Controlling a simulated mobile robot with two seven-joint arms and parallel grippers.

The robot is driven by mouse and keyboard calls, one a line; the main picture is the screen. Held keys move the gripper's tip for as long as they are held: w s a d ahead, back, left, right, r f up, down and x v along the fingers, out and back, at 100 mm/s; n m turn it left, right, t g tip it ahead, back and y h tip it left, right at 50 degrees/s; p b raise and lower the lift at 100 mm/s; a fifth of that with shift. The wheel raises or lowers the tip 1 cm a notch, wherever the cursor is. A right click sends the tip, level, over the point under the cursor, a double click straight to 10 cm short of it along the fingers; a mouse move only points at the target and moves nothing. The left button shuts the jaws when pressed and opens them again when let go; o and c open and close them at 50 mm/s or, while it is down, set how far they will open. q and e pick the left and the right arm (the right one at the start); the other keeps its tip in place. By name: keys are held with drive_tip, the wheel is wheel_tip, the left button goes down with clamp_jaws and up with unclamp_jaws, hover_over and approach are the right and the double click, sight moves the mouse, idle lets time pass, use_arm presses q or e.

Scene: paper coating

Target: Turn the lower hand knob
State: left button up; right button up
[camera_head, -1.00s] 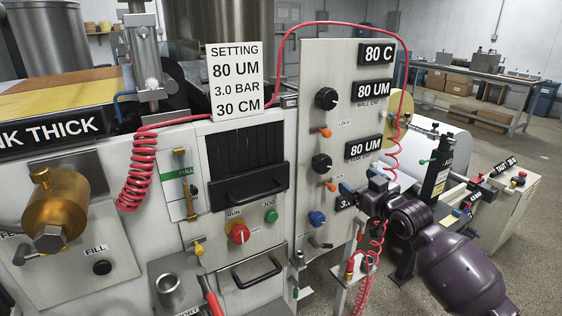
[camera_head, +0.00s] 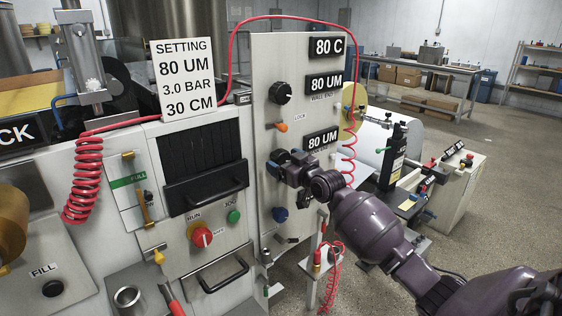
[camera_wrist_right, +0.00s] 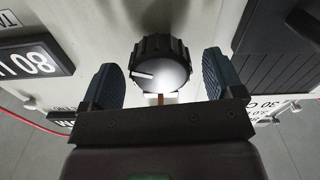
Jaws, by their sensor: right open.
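The lower hand knob is the black ribbed dial with a white pointer line, seen clearly in the right wrist view (camera_wrist_right: 160,62). In the head view it is mostly hidden behind my right gripper (camera_head: 278,165), on the grey panel (camera_head: 262,110) below the upper black knob (camera_head: 280,92). In the right wrist view, the blue fingers of my right gripper (camera_wrist_right: 160,82) are open, one on each side of the knob, with visible gaps. I cannot tell how far the fingertips reach along it. My left gripper is not in view.
A red hose (camera_head: 352,130) hangs close to the right of the panel. A red run knob (camera_head: 202,237) is at the lower left. The "80 UM" display (camera_head: 322,140) is just above.

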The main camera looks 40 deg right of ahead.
drive_tip(key=shift+w+a, duration=0.1)
drive_tip(key=shift+w, duration=0.65)
drive_tip(key=c, duration=0.9)
